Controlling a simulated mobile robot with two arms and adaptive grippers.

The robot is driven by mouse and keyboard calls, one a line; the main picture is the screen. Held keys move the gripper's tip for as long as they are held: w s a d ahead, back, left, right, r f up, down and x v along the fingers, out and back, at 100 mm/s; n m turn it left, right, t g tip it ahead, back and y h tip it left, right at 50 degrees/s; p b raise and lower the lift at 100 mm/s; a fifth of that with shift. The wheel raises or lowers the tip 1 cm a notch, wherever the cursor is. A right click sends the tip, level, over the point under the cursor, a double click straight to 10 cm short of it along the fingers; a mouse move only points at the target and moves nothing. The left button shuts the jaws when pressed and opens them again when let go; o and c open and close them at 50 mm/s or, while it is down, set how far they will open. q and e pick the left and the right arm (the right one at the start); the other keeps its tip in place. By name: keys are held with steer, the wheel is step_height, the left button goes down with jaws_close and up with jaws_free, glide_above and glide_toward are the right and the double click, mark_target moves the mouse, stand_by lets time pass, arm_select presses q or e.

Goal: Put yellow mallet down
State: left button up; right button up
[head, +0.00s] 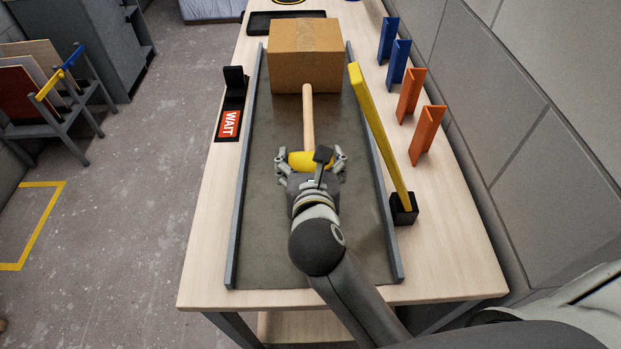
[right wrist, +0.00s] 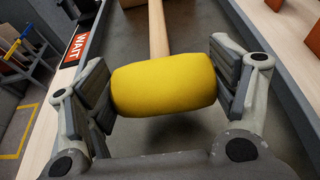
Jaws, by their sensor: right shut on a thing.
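The yellow mallet has a yellow head (head: 311,161) and a pale wooden handle (head: 308,115) that points away toward the cardboard box. My right gripper (head: 311,163) is shut on the mallet's head, with one finger at each end of it. In the right wrist view the yellow head (right wrist: 164,83) fills the space between the fingers, and the handle runs up and away. The mallet is over the grey tray-like surface (head: 270,230); I cannot tell whether it touches it. My left gripper is not in view.
A cardboard box (head: 304,52) stands at the far end of the grey surface. A yellow batten (head: 380,135) leans from a black block (head: 404,209) on the right. Blue and orange pieces (head: 428,133) stand along the right edge. A WAIT sign (head: 229,124) lies left.

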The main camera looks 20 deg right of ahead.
steer(key=shift+f+b, duration=0.55)
step_height(320, 180, down, 2)
steer(key=shift+f+b, duration=0.25)
steer(key=shift+b, duration=0.95)
steer(key=shift+r, duration=0.1)
steer(key=shift+f, duration=0.2)
steer(key=o, duration=1.7)
